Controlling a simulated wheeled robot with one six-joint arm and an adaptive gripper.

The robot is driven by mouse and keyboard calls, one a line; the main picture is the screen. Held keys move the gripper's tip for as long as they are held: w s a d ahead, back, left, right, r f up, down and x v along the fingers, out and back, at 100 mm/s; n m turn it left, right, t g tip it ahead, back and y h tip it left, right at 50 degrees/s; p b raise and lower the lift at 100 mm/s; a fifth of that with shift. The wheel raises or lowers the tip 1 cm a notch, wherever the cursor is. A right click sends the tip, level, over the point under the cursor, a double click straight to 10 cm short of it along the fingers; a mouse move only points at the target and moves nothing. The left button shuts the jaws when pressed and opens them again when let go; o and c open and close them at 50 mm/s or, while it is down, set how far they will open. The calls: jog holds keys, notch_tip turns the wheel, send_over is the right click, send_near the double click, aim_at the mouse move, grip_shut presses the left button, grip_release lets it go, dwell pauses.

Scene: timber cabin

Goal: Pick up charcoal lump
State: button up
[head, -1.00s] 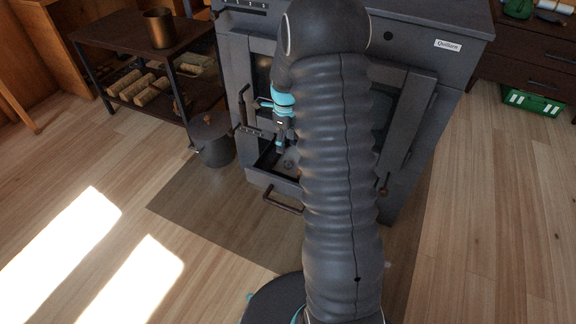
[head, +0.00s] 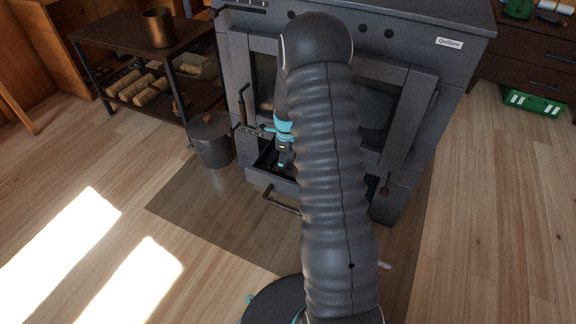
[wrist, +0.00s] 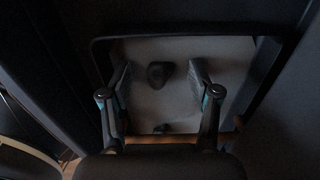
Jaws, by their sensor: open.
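A small dark charcoal lump (wrist: 157,74) lies on the pale floor of the stove's pulled-out ash drawer (wrist: 228,62) in the wrist view. A second dark piece (wrist: 162,128) lies nearer the wooden-coloured strip at the bottom of that view. My gripper (wrist: 161,80) is open, with one finger on each side of the first lump and a gap on both sides. In the head view my gripper (head: 284,163) points down into the ash drawer (head: 262,176), partly hidden by my arm. The lumps cannot be made out there.
The grey stove (head: 425,110) stands behind, its front partly hidden by my arm. A lidded dark pot (head: 211,142) stands left of the drawer. A shelf with logs (head: 135,85) is at the far left. The floor at left is clear.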

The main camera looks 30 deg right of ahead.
jog(key=c, duration=0.9)
jog(key=shift+r, duration=0.1)
